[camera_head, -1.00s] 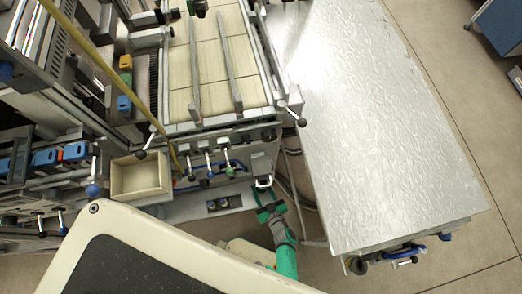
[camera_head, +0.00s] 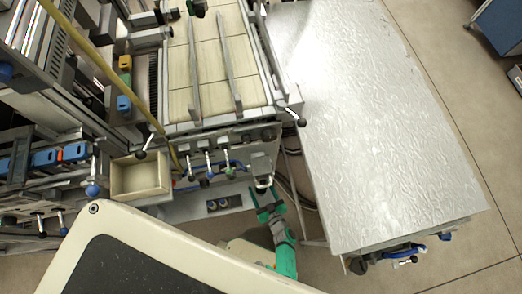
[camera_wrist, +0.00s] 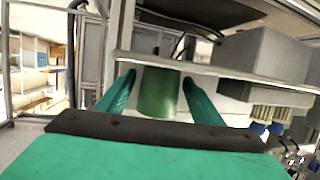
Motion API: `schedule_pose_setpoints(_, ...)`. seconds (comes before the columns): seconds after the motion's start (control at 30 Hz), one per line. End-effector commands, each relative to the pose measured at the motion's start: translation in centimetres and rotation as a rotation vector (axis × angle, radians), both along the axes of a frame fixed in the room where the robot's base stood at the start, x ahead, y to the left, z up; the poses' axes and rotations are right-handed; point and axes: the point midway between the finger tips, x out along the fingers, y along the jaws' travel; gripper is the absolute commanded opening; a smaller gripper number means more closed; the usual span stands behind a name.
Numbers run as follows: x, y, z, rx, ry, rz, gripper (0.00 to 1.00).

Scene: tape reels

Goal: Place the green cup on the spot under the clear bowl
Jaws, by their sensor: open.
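A dark green cylinder that looks like the green cup (camera_wrist: 158,95) stands upright between my fingers in the wrist view. A pale bar or ledge crosses in front of its upper part. My gripper (camera_wrist: 160,80) is open, with one green finger on each side of it; I cannot tell whether either touches. In the head view my gripper (camera_head: 267,198) is at the front of the machine, left of the large metal-topped table, and the cup cannot be made out there. I cannot make out the clear bowl in either view.
The metal-topped table (camera_head: 375,140) is bare and lies to the right. The machine's front panel with levers (camera_head: 215,158) is close to my gripper. An empty open box (camera_head: 140,178) sits to the left. Grey blocks (camera_wrist: 262,55) stand right of the cup in the wrist view.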

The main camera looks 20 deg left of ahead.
Motion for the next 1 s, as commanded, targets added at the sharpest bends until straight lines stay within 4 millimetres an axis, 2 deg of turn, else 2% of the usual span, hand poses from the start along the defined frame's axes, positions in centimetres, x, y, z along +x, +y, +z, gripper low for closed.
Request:
schedule_pose_setpoints(0.17,-1.4,-1.4,0.6,-0.002,0.001,0.001,0.6)
schedule_pose_setpoints(0.6,-6.8,-7.0,3.0,-0.001,0.0,-0.001,0.6)
schedule_pose_setpoints(0.83,-8.0,-8.2,3.8,-0.001,-0.002,-0.004,0.6)
schedule_pose_setpoints(0.93,-8.3,-8.9,5.0,-0.007,-0.018,-0.034,0.6)
schedule_pose_setpoints(1.0,-8.6,-9.7,6.8,-0.018,-0.038,-0.078,0.6)
